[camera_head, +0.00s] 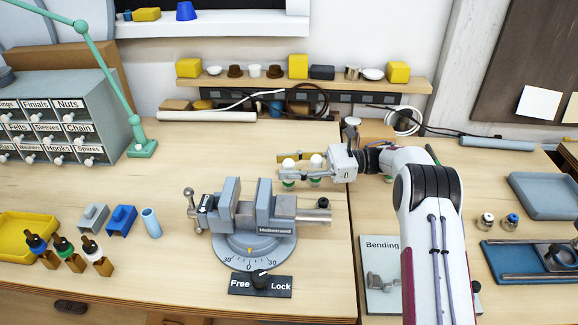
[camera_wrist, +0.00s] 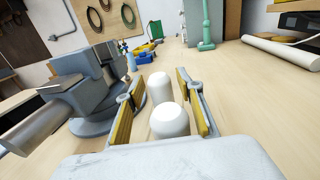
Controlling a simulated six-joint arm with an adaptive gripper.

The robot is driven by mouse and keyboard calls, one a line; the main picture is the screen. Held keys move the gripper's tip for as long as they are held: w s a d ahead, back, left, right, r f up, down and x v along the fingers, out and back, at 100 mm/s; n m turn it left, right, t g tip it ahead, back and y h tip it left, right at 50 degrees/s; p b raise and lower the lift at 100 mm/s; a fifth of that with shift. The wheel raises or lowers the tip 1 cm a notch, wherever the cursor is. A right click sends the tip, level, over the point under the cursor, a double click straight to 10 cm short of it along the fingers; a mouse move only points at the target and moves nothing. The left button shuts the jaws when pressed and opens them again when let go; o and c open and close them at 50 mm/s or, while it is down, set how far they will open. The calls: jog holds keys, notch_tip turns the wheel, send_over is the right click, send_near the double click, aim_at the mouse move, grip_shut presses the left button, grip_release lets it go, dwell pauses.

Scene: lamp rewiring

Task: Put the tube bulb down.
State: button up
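The tube bulb (camera_wrist: 160,87), white with a rounded top, stands upright between my fingertips in the wrist view. In the head view, it is probably the left one (camera_head: 289,163) of two white bulbs over green bases. A rounder white bulb (camera_wrist: 169,121) stands nearer my palm; it also shows in the head view (camera_head: 316,160). My gripper (camera_head: 284,166) is low over the table behind the vise and points left. In the wrist view, its yellow-padded fingers (camera_wrist: 160,92) are apart, with gaps on both sides of the tube bulb. The front finger partly hides the bulbs' lower parts in the head view.
The grey vise (camera_head: 255,220) stands close in front of my gripper. A shelf (camera_head: 300,84) with small parts runs behind, above cables. A green lamp arm (camera_head: 142,148) stands left. Table between lamp and vise is clear. A bending board (camera_head: 380,260) lies right.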

jog(key=shift+d+r, duration=0.1)
jog(key=shift+r, duration=0.05)
jog(key=shift+w+d, duration=0.3)
jog(key=shift+d, duration=1.65)
jog(key=shift+w+d, duration=0.35)
jog(key=shift+d, duration=1.55)
jog(key=shift+w+d, duration=0.3)
jog(key=shift+d, duration=1.65)
